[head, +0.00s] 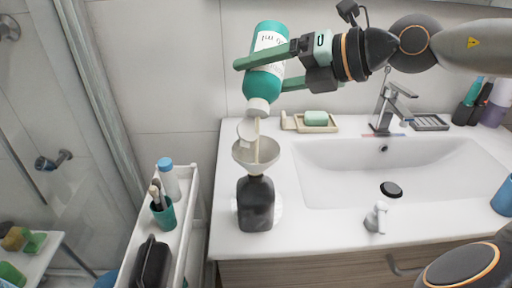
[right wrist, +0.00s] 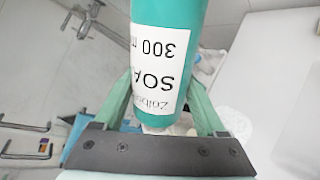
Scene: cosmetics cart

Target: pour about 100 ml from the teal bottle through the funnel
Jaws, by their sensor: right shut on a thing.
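The teal bottle (head: 265,82) is tipped nearly upside down, its white neck pointing down and its flip lid open. It also shows in the right wrist view (right wrist: 188,50), with a white label reading "300 m". My right gripper (head: 262,76) is shut on its body, with a green finger on each side. A thin beige stream runs from the mouth into the cream funnel (head: 241,156). The funnel sits upright in the neck of a dark bottle (head: 256,204) on the white counter. The level inside the dark bottle cannot be made out. My left gripper is not in view.
A soap dish (head: 332,128) with green soap stands behind, left of the faucet (head: 383,105). The sink basin (head: 430,165) lies to the right. A white cart (head: 186,228) with a teal cup (head: 165,215) stands left of the counter.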

